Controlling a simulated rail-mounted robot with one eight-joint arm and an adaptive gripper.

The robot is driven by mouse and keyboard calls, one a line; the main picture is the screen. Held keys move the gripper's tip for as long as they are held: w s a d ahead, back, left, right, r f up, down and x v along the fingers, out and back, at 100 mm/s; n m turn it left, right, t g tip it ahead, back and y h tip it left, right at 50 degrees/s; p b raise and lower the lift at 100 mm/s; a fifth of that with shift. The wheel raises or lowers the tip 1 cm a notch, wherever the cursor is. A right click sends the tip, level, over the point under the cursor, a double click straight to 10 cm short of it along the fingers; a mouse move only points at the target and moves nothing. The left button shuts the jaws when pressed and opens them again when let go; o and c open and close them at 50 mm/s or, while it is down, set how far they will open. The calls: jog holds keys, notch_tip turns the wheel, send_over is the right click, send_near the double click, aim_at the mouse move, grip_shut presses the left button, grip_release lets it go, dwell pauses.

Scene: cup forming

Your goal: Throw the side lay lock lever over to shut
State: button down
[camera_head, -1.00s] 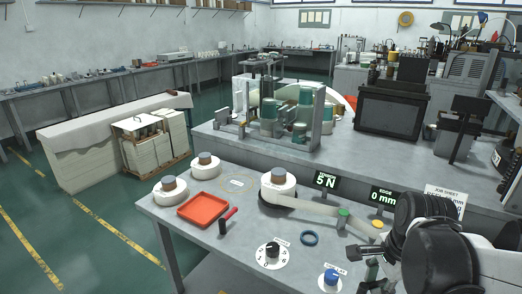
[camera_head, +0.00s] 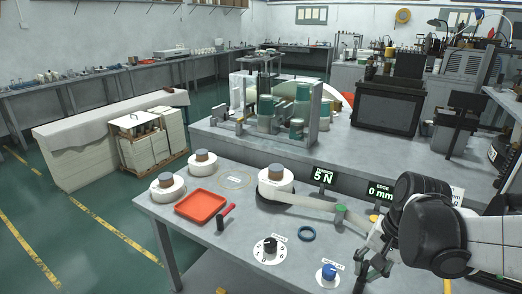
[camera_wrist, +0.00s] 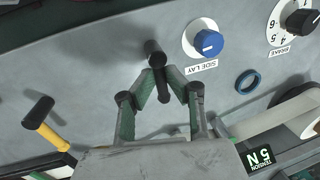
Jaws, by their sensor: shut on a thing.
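A lever with a dark upright bar and black round end (camera_wrist: 154,50) stands on the grey bench top beside the blue SIDE LAY knob (camera_wrist: 207,42) in the wrist view. My gripper (camera_wrist: 161,85) has its green-padded fingers closed on the bar of this lever, just below its black end. The lever's foot is partly hidden by the fingers. In the head view my gripper (camera_head: 372,268) is low at the right, right of the blue knob (camera_head: 329,271); the lever cannot be made out there.
A yellow lever with a black end (camera_wrist: 42,112) stands left of my gripper. A black BRAKE dial (camera_wrist: 300,22) and a blue ring (camera_wrist: 248,81) lie to the right. In the head view, a red tray (camera_head: 201,206) and several white reels occupy the bench's left part.

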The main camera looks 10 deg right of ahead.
aim_at(370, 289)
jog(key=shift+n, duration=0.3)
dwell(0.4)
jog(key=c, duration=1.7)
grip_release()
jog(key=shift+c, duration=0.2)
notch_tip(370, 289, up, 12)
jog(key=s+d, duration=0.1)
jog(key=shift+s+d, duration=0.15)
jog(key=shift+d, duration=0.25)
jog(key=shift+f, duration=0.15)
jog(key=s+a+f+n+t+h, duration=0.1)
jog(key=a+n+t, duration=0.4)
jog(key=a, duration=0.6)
jog(key=shift+s+f+n+t+h, duration=0.35)
jog(key=shift+f+n, duration=0.35)
jog(key=shift+n, duration=0.4)
